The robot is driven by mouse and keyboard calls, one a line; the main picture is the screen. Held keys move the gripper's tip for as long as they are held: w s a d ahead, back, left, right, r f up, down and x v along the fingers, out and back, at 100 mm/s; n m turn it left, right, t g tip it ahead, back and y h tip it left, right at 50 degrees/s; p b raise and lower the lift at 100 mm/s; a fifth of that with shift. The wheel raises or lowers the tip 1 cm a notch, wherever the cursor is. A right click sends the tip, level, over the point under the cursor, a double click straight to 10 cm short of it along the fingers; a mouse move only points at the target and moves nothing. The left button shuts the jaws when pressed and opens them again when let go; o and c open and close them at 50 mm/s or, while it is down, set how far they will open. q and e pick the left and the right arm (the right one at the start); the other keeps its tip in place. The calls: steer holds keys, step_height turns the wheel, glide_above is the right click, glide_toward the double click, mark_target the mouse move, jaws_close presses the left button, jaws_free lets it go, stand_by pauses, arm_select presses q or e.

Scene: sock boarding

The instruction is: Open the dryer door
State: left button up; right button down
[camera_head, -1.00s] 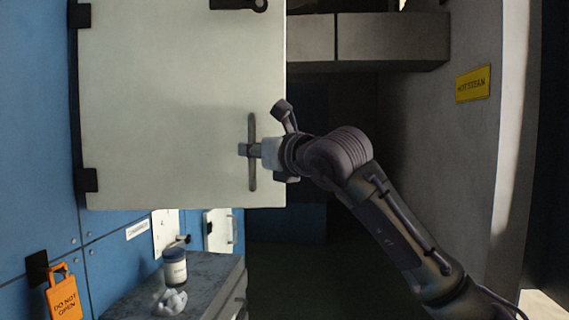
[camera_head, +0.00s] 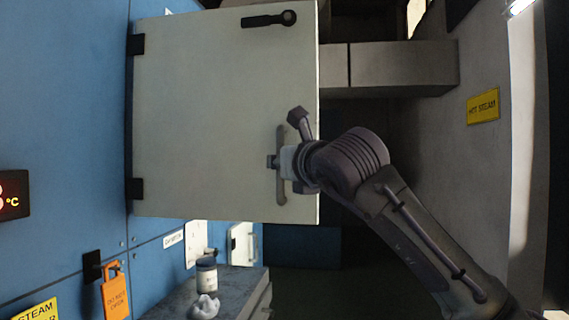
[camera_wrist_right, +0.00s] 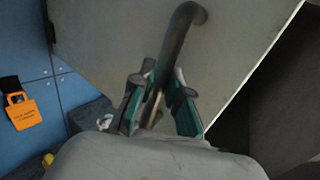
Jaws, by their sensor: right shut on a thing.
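The dryer door (camera_head: 215,110) is a pale panel hinged at its left edge on the blue machine front. It stands swung out from that front. A vertical bar handle (camera_head: 281,140) is near its right edge, and a dark latch lever (camera_head: 268,19) is near its top. My right gripper (camera_head: 275,162) is on the handle in the head view. In the right wrist view my right gripper (camera_wrist_right: 158,100) has its fingers on both sides of the handle (camera_wrist_right: 177,45) and is shut on it. My left gripper is not in view.
An orange tag (camera_head: 115,293) hangs on the blue front. Below the door, a grey counter (camera_head: 238,283) holds a jar (camera_head: 206,274) and a white lump (camera_head: 205,306). A yellow sign (camera_head: 483,107) is on the right wall. Dark open floor lies behind my right arm.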

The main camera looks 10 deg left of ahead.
steer(key=c, duration=1.2)
jaws_free()
steer(key=shift+s+a, duration=0.1)
steer(key=shift+a, duration=0.15)
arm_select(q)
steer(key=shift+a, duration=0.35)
arm_select(e)
steer(key=shift+o, duration=0.3)
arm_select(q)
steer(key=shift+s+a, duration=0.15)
arm_select(e)
steer(key=shift+d, duration=0.15)
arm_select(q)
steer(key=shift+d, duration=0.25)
arm_select(e)
steer(key=v, duration=1.1)
steer(key=shift+s+d, duration=0.2)
steer(key=shift+s, duration=0.15)
